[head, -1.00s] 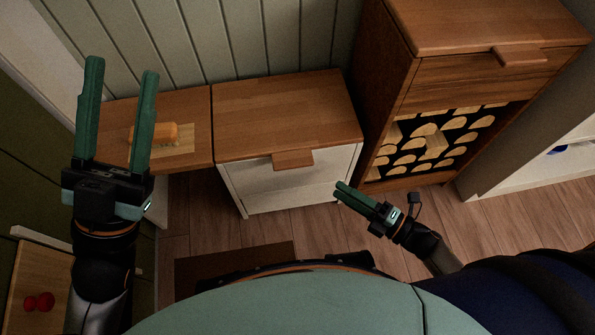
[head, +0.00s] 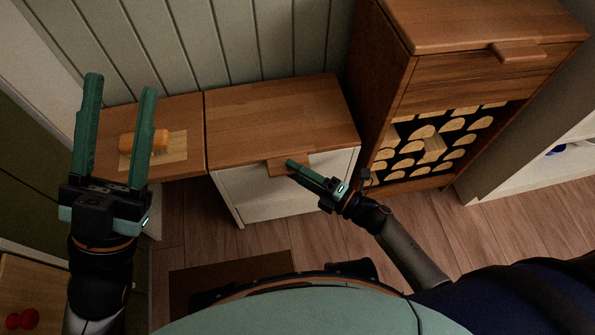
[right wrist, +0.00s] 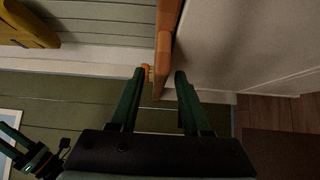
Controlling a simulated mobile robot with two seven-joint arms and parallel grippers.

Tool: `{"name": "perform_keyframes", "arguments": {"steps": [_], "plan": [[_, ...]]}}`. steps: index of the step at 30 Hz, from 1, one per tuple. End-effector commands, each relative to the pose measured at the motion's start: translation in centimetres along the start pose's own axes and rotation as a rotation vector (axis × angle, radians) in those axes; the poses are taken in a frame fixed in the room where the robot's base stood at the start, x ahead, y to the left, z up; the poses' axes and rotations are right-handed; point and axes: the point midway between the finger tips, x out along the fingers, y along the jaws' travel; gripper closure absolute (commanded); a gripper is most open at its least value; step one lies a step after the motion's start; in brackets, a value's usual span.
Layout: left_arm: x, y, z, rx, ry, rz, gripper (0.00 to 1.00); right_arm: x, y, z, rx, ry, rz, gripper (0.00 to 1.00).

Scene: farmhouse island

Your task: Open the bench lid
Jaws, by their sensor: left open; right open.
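The bench (head: 260,187) has a pale front and a brown wooden lid (head: 275,118), which lies shut. A wooden handle tab (head: 277,165) juts from the lid's front edge. My right gripper (head: 291,164) is open, with its fingertips at the tab in the head view. In the right wrist view the lid (right wrist: 168,25) shows edge-on, and the tab's end (right wrist: 161,78) lies between the open fingers; contact cannot be told. My left gripper (head: 121,85) is open and empty at the left, above the side surface.
A wooden side surface (head: 182,115) left of the bench carries an orange-brown block (head: 150,142) on a pale board. A tall wooden cabinet (head: 385,60) with stacked logs stands close on the right. Floor (head: 440,235) is open in front.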

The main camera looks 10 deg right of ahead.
Motion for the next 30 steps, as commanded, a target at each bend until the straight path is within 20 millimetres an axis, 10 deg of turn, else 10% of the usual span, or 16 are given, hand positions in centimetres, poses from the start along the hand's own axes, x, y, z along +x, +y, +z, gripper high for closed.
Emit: {"name": "perform_keyframes", "arguments": {"steps": [6, 19, 30], "plan": [[0.01, 0.01, 0.01, 0.000, -0.001, 0.000, 0.50, 0.02, -0.01, -0.02, 0.001, 0.000, 0.000, 0.53], [0.00, 0.03, 0.04, -0.001, -0.002, 0.000, 0.50, -0.02, -0.02, -0.02, 0.001, 0.000, 0.000, 1.00], [0.00, 0.03, 0.04, -0.002, -0.003, -0.001, 0.50, -0.04, -0.02, -0.01, 0.001, 0.000, 0.000, 1.00]]}}
